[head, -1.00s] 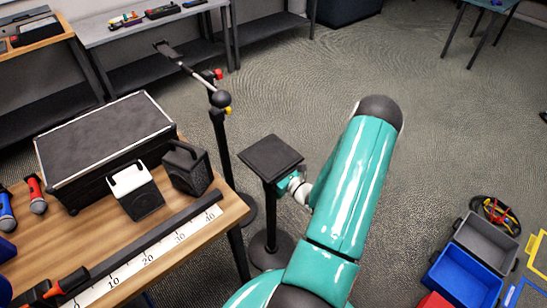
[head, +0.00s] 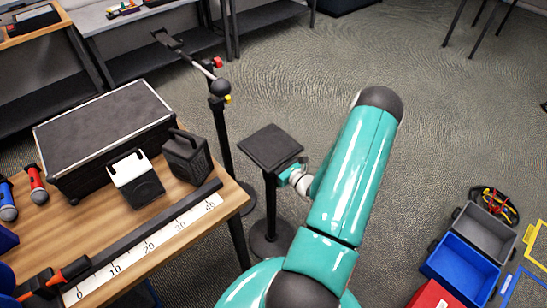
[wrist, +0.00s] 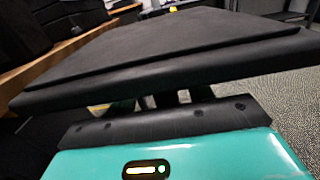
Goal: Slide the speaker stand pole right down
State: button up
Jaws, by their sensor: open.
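The speaker stand has a black square top plate (head: 270,147), a dark upright pole (head: 270,205) and a round black base (head: 271,239) on the floor. My gripper (head: 284,178) is just below the plate's right edge, beside the upper pole, mostly hidden by the plate and my teal arm. In the wrist view the plate (wrist: 170,55) fills the upper middle, just beyond my gripper (wrist: 160,99). The fingers are open and show only in part under the plate's edge. Whether they stand around the pole or touch it cannot be told.
A wooden table (head: 100,225) at left holds a black case (head: 105,130), two small speakers and a ruler strip. A mic stand (head: 222,130) rises behind the speaker stand. Coloured bins (head: 460,270) lie on the floor at right.

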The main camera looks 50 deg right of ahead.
jog(key=s+a, duration=0.1)
jog(key=s, duration=1.2)
jog(key=shift+a, duration=0.25)
